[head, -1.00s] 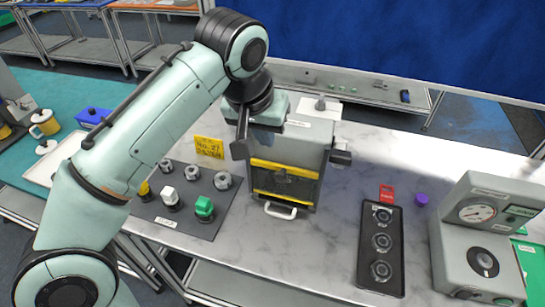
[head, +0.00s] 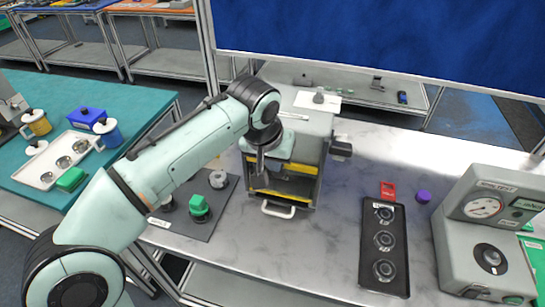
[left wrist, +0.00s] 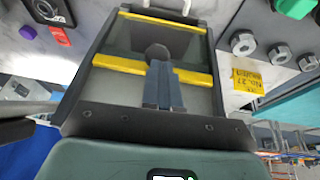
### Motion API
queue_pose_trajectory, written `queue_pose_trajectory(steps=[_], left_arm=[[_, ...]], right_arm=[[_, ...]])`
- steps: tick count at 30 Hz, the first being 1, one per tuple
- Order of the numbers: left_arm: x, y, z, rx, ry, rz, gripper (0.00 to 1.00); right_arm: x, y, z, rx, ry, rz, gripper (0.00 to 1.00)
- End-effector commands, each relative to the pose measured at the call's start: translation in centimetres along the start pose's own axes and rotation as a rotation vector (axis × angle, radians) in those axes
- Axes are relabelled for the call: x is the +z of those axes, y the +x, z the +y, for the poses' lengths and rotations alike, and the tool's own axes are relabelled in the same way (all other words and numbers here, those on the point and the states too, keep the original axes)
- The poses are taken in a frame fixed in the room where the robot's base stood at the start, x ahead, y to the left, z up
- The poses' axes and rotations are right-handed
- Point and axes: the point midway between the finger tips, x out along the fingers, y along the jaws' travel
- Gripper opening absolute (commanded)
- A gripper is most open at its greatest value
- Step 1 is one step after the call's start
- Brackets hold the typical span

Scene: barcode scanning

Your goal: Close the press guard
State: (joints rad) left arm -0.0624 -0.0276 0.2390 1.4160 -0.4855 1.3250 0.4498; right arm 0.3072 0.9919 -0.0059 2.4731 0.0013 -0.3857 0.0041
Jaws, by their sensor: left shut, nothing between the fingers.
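The press (head: 312,122) is a grey box standing on the marble-look table. Its guard (head: 285,183) is a dark front panel with yellow bars, and a white handle (head: 278,211) sits at its bottom, low near the table. The guard also shows in the left wrist view (left wrist: 125,42), with the handle at the top edge. My left gripper (head: 261,170) points down at the upper left of the press front. In the left wrist view its fingers (left wrist: 162,88) are together and empty, over the panel. I cannot tell whether they touch it. My right gripper is out of view.
A dark mat (head: 205,222) with a green-topped part and several nuts lies left of the press. A black tray (head: 384,250) with three round parts lies to the right, beside a grey gauge machine (head: 485,240). The table between press and black tray is clear.

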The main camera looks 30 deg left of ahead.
Motion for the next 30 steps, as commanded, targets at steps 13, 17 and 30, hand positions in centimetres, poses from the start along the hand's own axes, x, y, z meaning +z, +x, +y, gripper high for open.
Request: queue_pose_trajectory(steps=[13,17,30], left_arm=[[1.1,2.6,-0.2,-0.002,0.001,-0.004,0.0],[1.1,2.9,-0.2,-0.002,0.001,-0.005,0.0],[0.4,1.4,-0.3,-0.003,0.001,-0.009,0.0]], right_arm=[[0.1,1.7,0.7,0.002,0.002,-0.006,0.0],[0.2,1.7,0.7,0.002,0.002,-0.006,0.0],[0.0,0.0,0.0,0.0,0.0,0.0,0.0]])
